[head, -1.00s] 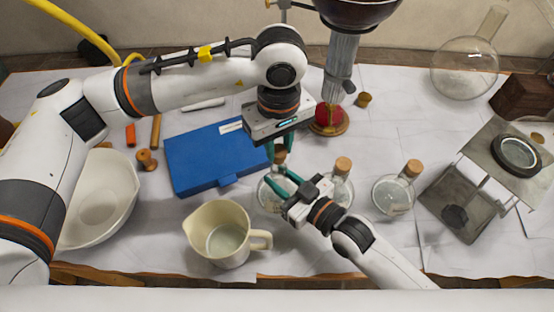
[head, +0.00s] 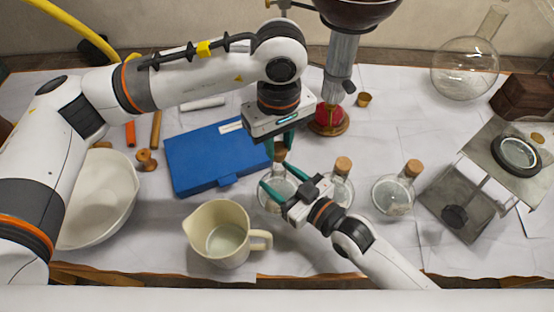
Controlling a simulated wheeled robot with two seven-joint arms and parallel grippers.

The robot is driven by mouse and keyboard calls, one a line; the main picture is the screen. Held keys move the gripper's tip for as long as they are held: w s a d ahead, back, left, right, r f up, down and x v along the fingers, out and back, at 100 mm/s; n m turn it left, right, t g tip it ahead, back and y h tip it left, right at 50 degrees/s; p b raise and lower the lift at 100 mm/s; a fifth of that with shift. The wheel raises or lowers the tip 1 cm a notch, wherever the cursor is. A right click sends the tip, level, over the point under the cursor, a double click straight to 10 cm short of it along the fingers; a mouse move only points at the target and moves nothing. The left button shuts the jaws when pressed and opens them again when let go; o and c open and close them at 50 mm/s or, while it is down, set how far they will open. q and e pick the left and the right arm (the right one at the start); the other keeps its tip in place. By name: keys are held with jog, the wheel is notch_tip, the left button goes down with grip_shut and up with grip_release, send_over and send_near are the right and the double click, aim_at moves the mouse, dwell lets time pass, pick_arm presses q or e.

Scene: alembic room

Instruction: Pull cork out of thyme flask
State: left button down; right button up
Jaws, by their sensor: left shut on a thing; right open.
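A small round glass flask (head: 268,201) stands in front of the blue case, partly hidden by my grippers. Its cork (head: 281,156) shows between the fingers of my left gripper (head: 280,148), which comes from above and is shut on it. I cannot tell whether the cork is still seated in the neck. My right gripper (head: 273,176) is open, reaching in from the lower right, its fingers spread by the flask's neck. Two similar corked flasks stand to the right, one close by (head: 340,188) and one farther off (head: 393,196). No thyme label is readable.
A cream jug (head: 222,236) stands just in front, left of the flask. The blue case (head: 205,160) lies behind. A red-bottomed burette stand (head: 328,122) is behind right. A metal stand with a lens (head: 480,200) is at right, a white bowl (head: 100,200) at left.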

pick_arm(q)
jog(key=shift+f+b, duration=0.5)
jog(key=shift+r, duration=0.2)
jog(key=shift+r+p, duration=0.5)
jog(key=shift+r, duration=1.3)
pick_arm(e)
jog(key=r+v, duration=0.1)
jog(key=v, duration=1.1)
